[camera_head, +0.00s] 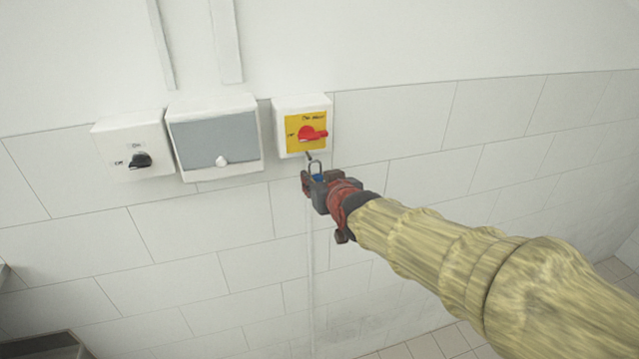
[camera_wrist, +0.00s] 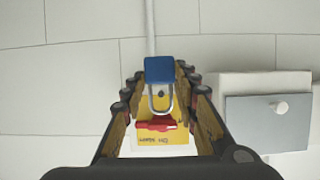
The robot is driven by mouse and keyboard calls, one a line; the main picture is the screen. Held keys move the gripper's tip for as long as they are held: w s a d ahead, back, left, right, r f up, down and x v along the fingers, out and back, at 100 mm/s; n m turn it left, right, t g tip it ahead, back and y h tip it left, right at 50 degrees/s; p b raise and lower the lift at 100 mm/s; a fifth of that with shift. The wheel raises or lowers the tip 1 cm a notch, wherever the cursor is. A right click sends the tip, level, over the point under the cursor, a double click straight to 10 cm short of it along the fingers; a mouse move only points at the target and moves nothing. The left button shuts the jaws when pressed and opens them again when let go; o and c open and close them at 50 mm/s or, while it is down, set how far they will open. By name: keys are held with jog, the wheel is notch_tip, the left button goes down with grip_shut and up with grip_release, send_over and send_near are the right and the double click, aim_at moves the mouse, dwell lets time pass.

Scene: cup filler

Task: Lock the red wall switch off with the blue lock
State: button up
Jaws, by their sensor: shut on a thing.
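The red wall switch (camera_head: 312,134) sits on a yellow plate (camera_head: 296,147) on a white box. Its red handle lies level, pointing right in the head view; it also shows beyond the lock in the wrist view (camera_wrist: 156,126). My gripper (camera_head: 314,183) is shut on the blue lock (camera_wrist: 159,69), just below the switch box in the head view. The lock's metal shackle (camera_head: 315,166) points up toward the box there. In the wrist view the shackle overlaps the yellow plate near the handle. I cannot tell whether they touch or whether the shackle is open.
Left of the switch are a grey-fronted box (camera_head: 215,138) with a white knob and a white box (camera_head: 119,138) with a black rotary switch. A thin pipe runs down the tiled wall below the switch. The wall to the right is clear.

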jog(key=r+x, duration=0.1)
jog(key=x, duration=0.5)
jog(key=shift+w, duration=0.25)
dwell(0.4)
jog(key=shift+r, duration=0.15)
dwell(0.5)
jog(key=o, duration=1.3)
